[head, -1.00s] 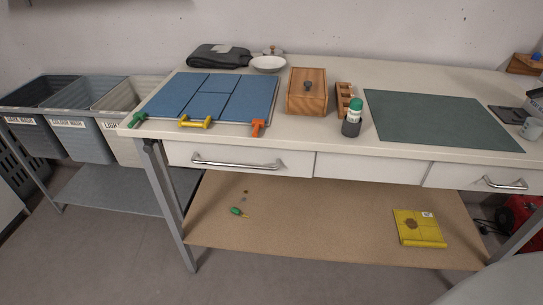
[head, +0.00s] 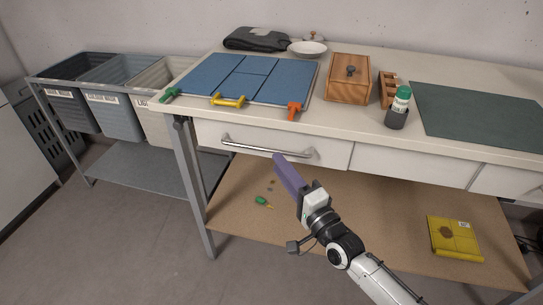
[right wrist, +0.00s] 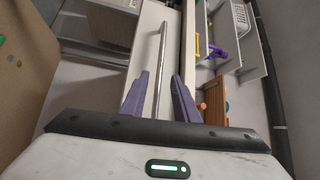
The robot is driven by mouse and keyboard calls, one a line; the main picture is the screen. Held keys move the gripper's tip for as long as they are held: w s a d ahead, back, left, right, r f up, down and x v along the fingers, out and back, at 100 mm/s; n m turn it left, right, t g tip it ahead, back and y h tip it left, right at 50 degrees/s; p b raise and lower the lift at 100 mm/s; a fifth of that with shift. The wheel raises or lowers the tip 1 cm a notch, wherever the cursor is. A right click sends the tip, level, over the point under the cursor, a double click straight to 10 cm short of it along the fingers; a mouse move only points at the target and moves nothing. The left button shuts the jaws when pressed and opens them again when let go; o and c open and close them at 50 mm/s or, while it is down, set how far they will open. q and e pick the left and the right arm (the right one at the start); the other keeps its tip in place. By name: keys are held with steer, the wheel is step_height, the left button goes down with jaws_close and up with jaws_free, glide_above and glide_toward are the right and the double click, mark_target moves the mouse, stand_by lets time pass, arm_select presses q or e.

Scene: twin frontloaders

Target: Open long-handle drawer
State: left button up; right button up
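The drawer with the long bar handle (head: 250,146) is at the left of the bench front in the head view; its white front (head: 335,153) sits flush with the bench. My right gripper (head: 278,157) reaches up to the right part of this handle, its purple fingers pointing at the drawer. In the right wrist view the handle (right wrist: 162,50) runs lengthwise between the two spread purple fingers of the gripper (right wrist: 160,85). The fingers stand apart, with a gap on each side of the bar. My left gripper is not in view.
The worktop (head: 370,122) carries blue panels (head: 230,78) with coloured clamps, a wooden box (head: 349,80), a green-capped bottle (head: 400,105) and a green mat (head: 480,115). A lower shelf (head: 350,210) holds a yellow packet (head: 455,238). Grey bins (head: 115,120) stand left.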

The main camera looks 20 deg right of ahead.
steer(key=x, duration=0.5)
steer(key=shift+w, duration=0.15)
jaws_close()
